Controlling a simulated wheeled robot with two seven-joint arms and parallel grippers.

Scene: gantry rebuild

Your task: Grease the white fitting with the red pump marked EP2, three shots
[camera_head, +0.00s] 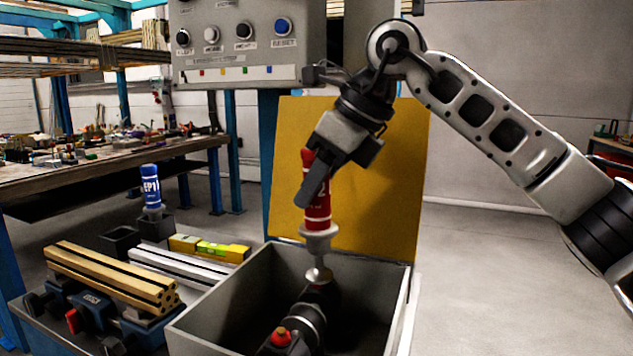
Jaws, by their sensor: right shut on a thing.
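My right gripper (318,180) is shut on the red pump (318,215), which stands about upright with its pale collar and nozzle pointing down. Its label is mostly hidden by the finger; only part of a "2" shows. Below the nozzle, inside the open grey box, is the white fitting (319,275) on a dark part. The nozzle's lower end meets or nearly meets this fitting; I cannot tell whether they touch. A red-capped fitting (281,337) sits lower and nearer on the dark part. My left gripper is not in view.
The grey box's (215,317) walls surround the dark part, with a yellow panel (400,150) behind. At left, a blue pump marked EP1 (151,188) stands in a holder, near a spirit level (222,250) and aluminium profiles (110,275). A control box (245,65) hangs above.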

